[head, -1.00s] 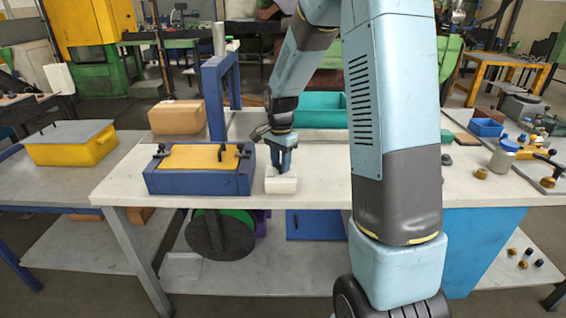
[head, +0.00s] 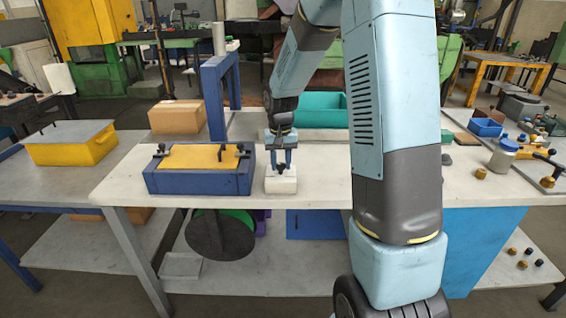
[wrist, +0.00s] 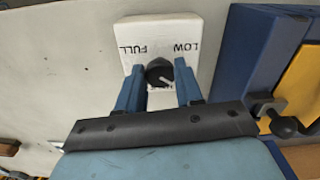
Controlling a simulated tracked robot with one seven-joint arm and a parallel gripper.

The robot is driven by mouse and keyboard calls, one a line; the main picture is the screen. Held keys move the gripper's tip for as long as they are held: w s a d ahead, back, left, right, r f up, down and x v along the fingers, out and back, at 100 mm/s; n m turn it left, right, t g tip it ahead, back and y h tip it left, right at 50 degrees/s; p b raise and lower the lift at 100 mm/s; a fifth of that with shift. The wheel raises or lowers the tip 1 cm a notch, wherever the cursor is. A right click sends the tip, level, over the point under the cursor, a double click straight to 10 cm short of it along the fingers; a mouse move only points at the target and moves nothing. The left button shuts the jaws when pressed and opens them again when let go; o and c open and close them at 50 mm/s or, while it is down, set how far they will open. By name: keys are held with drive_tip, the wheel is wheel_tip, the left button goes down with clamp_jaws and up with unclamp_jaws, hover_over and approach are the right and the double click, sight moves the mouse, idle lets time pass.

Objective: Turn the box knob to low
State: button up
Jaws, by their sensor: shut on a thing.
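The white box (head: 281,184) sits near the front edge of the grey bench, right of a blue fixture. In the wrist view its top (wrist: 155,38) reads FULL on the left and LOW on the right, upside down. The dark round knob (wrist: 159,71) stands on the box, with a small pale mark on its lower right side. Which label the mark lines up with, I cannot tell. My gripper (wrist: 159,82) is shut on the knob, one blue finger on each side. In the head view my gripper (head: 281,170) points straight down over the box.
The blue fixture with a yellow plate (head: 200,157) and black clamps stands close left of the box. A blue frame (head: 215,100), a cardboard box (head: 177,117) and a teal bin (head: 320,110) stand behind. Bare bench top lies right of the box.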

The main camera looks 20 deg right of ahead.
sight(281, 165)
drive_tip(key=n, duration=0.5)
drive_tip(key=shift+s+f, duration=0.1)
drive_tip(key=shift+s, duration=0.05)
drive_tip(key=shift+n, duration=2.1)
drive_tip(key=o, duration=1)
drive_tip(key=shift+o, duration=0.2)
drive_tip(key=shift+w+r, duration=0.2)
drive_tip(key=shift+r, duration=0.5)
wheel_tip(281, 165, up, 12)
drive_tip(key=shift+r, duration=0.25)
